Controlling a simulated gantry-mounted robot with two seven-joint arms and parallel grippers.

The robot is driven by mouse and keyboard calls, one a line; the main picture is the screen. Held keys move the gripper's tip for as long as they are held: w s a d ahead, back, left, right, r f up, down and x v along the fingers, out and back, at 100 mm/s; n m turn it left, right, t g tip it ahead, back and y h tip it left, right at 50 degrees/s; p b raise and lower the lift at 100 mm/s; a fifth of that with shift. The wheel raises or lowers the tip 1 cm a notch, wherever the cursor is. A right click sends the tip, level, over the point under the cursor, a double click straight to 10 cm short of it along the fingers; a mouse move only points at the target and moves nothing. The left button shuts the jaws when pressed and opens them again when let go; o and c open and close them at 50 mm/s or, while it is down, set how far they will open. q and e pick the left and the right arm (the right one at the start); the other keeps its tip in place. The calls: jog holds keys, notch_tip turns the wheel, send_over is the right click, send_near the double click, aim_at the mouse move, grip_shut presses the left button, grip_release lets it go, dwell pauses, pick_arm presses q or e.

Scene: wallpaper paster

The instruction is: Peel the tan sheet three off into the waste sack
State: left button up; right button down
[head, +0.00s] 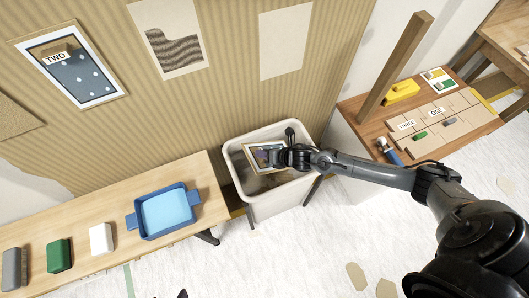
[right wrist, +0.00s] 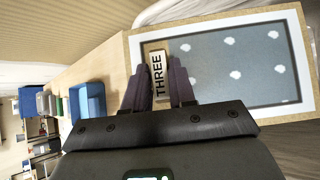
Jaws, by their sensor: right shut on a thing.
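The sheet labelled THREE (right wrist: 225,62) has a tan border, a white margin and a grey-blue face with white dots. Its THREE label (right wrist: 158,74) lies between the fingers of my right gripper (right wrist: 158,88) in the right wrist view. My right gripper (head: 285,158) is shut on the sheet and holds it over the mouth of the waste sack, a pale bin-like container (head: 268,205). In the head view the sheet (head: 262,155) shows within the container's rim; whether it touches the contents is hard to tell. Only a small dark tip, possibly my left gripper (head: 183,294), shows at the bottom edge.
A bench (head: 100,190) at left bears a blue tray (head: 165,212) and several blocks. A right table (head: 450,140) holds tiles and an upright post. Floor in front is mostly clear.

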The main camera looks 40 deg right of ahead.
jog(key=c, duration=0.8)
grip_release()
jog(key=shift+c, duration=0.2)
jog(key=p+v, duration=0.2)
jog(key=v, duration=0.8)
jog(key=shift+s+r, duration=0.25)
jog(key=shift+r, duration=0.1)
